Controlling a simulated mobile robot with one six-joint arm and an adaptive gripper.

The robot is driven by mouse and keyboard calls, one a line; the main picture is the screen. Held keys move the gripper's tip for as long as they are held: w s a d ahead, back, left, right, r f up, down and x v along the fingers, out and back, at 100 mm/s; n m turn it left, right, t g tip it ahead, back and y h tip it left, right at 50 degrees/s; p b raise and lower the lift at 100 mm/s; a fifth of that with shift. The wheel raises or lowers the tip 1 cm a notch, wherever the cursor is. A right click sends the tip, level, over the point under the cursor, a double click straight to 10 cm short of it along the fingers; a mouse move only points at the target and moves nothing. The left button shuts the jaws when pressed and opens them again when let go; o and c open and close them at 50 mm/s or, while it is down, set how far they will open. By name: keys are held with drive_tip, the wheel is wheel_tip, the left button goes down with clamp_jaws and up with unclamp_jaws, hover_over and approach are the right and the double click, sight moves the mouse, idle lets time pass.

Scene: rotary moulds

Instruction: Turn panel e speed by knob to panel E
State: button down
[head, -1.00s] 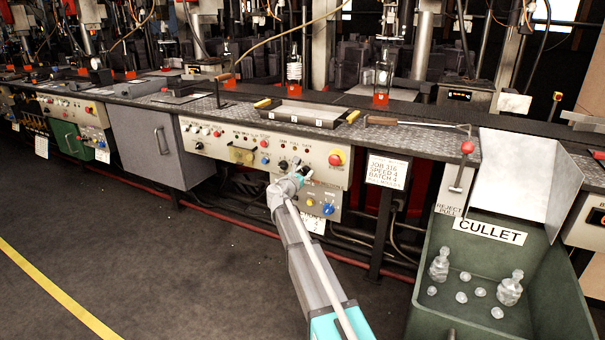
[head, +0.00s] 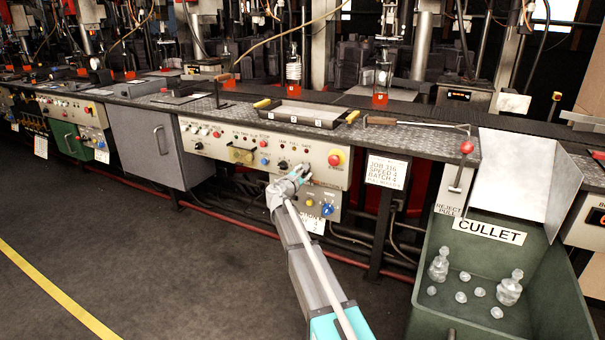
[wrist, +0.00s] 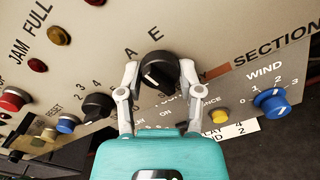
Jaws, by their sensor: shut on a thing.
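The grey panel face (head: 215,150) is below the steel worktop, with knobs, lamps and push buttons. In the wrist view, a black knob (wrist: 159,73) with a pale pointer line sits under the letters A and E. My gripper (wrist: 160,76) is shut on this knob, one finger on each side; it also shows at the panel in the head view (head: 300,173). A second black knob (wrist: 97,106), with a scale showing 2, 3 and 4, is to its left. The held knob's lower label is partly hidden by my gripper.
A blue WIND knob (wrist: 272,101) and a yellow button (wrist: 220,116) are to the right of my gripper. A card (head: 388,172) reads JOB 316, SPEED 4, BATCH 4. The green cullet bin (head: 455,295) stands at the right. The floor at left is clear.

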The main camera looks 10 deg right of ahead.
drive_tip(key=m, duration=0.6)
drive_tip(key=shift+w+a+r+m, duration=0.1)
drive_tip(key=shift+w+m, duration=0.05)
drive_tip(key=shift+m, duration=0.25)
drive_tip(key=shift+c, duration=1.3)
unclamp_jaws()
drive_tip(key=v, duration=1.2)
